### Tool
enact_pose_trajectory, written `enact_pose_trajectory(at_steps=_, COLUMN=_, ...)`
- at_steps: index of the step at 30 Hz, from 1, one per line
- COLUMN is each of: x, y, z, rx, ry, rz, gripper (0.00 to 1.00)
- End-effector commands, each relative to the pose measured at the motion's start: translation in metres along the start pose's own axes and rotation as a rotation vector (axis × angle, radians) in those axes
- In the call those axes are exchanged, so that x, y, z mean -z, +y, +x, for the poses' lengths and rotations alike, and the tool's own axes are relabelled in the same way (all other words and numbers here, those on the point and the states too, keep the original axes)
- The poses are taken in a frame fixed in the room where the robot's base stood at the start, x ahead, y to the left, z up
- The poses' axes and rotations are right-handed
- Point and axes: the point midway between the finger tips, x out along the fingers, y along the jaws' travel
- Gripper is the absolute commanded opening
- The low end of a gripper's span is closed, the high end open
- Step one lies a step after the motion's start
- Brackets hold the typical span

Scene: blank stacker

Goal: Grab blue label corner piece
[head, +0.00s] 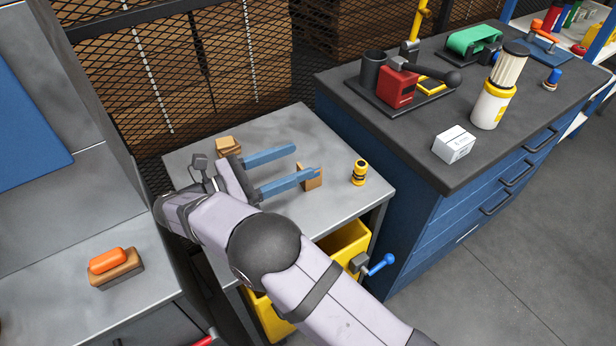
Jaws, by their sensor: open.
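Two tan wooden pieces lie on the grey steel table (345,205). One piece (228,145) is at the far left, behind the base of my gripper. The other piece (311,180) is at the right, beside the tip of the nearer finger and partly hidden by it. I cannot make out a blue label on either piece. My gripper (306,160) is open, with two long blue fingers spread apart over the table, pointing right. Nothing shows between the fingers. I cannot tell whether the nearer finger touches the right piece.
A small yellow and black cylinder (360,172) stands right of the fingers. A yellow bin (344,243) sits below the tabletop. A blue cabinet (440,225) with tools stands at the right. A wooden block with an orange top (107,261) lies on the left bench. Mesh fencing stands behind.

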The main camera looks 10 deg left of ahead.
Motion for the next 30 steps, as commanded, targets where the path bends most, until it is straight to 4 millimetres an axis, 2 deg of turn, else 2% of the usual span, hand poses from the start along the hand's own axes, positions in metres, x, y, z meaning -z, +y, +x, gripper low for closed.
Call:
enact_pose_trajectory(at_steps=8, x=0.043, y=-0.001, z=0.000, rx=0.001, ry=-0.001, rz=-0.004, gripper=0.56)
enact_pose_trajectory(at_steps=9, x=0.037, y=0.000, z=0.009, rx=0.003, ry=0.001, rz=-0.001, gripper=0.56)
enact_pose_trajectory(at_steps=12, x=0.037, y=-0.001, z=0.021, rx=0.003, ry=0.000, rz=-0.001, gripper=0.56)
enact_pose_trajectory(at_steps=15, x=0.038, y=0.000, z=0.027, rx=0.000, ry=0.000, rz=-0.001, gripper=0.56)
enact_pose_trajectory(at_steps=24, x=0.039, y=0.000, z=0.030, rx=0.000, ry=0.001, rz=-0.001, gripper=0.56)
enact_pose_trajectory(at_steps=27, x=0.039, y=0.000, z=0.030, rx=0.000, ry=0.001, rz=-0.001, gripper=0.32)
enact_pose_trajectory(at_steps=30, x=0.039, y=0.000, z=0.030, rx=0.000, ry=0.001, rz=-0.001, gripper=0.13)
